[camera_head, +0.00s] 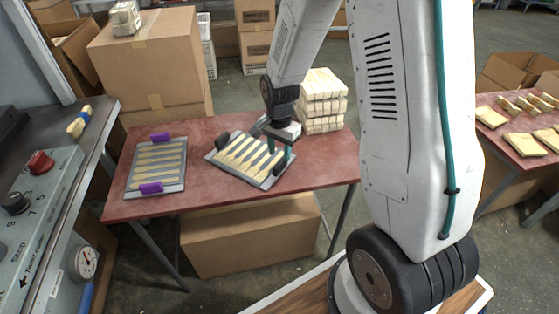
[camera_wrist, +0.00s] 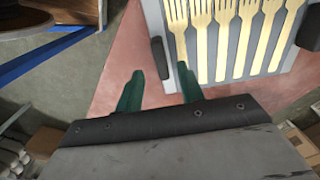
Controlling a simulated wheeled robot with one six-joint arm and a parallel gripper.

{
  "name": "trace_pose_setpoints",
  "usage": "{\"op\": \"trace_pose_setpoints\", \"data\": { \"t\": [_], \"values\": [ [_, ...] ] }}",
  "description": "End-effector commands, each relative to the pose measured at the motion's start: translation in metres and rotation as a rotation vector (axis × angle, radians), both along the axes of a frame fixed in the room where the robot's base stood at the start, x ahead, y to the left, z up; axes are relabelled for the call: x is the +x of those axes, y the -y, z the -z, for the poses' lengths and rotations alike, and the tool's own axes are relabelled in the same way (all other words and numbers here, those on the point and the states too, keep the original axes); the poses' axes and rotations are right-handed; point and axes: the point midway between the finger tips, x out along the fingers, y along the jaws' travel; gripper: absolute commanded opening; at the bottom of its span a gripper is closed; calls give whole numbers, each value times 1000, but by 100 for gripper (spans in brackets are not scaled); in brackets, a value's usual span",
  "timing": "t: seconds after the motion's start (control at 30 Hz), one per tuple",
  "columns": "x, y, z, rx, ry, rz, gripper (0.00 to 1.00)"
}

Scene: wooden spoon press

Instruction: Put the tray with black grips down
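The tray with black grips (camera_head: 262,184) is grey and holds a row of pale wooden forks. It lies turned at an angle on the red table (camera_head: 320,172), apparently flat. One black grip (camera_head: 223,140) shows at its far left end; the other end is partly hidden by my gripper (camera_head: 279,151). In the wrist view, my gripper (camera_wrist: 159,88) has its two green fingers spread apart with nothing between them. A black grip (camera_wrist: 160,58) of the tray sits just beyond the fingertips, roughly in line with the gap. The second grip (camera_wrist: 308,32) is at the right edge.
A similar tray with purple grips (camera_head: 172,187) lies to the left on the same table. Stacked wooden blocks (camera_head: 323,100) stand behind my gripper at the right. A control panel (camera_head: 40,190) is at the left. Bare table shows between the trays and at the front right.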

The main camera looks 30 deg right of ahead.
Motion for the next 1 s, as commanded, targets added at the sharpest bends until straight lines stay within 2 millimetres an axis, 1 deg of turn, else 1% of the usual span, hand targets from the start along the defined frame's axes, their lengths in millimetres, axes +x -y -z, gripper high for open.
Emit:
{"op": "trace_pose_setpoints", "data": {
  "t": [0.03,0.2,0.47,0.57,0.67,0.7,0.77,0.8,0.87,0.9,0.97,1.0],
  "values": [
    [1,0,-13,-1,5,0,38],
    [1,0,-45,0,4,0,38],
    [-3,-1,-73,0,4,-18,38],
    [-14,-6,-96,-3,14,-82,38],
    [-37,-14,-131,-7,31,-200,38],
    [-49,-18,-147,-10,38,-257,38],
    [-69,-24,-168,-14,45,-347,38],
    [-83,-28,-181,-17,50,-407,38],
    [-104,-32,-199,-23,60,-496,38],
    [-119,-35,-209,-26,65,-554,38],
    [-142,-40,-223,-32,71,-643,38],
    [-157,-43,-231,-36,77,-702,38]
  ]
}}
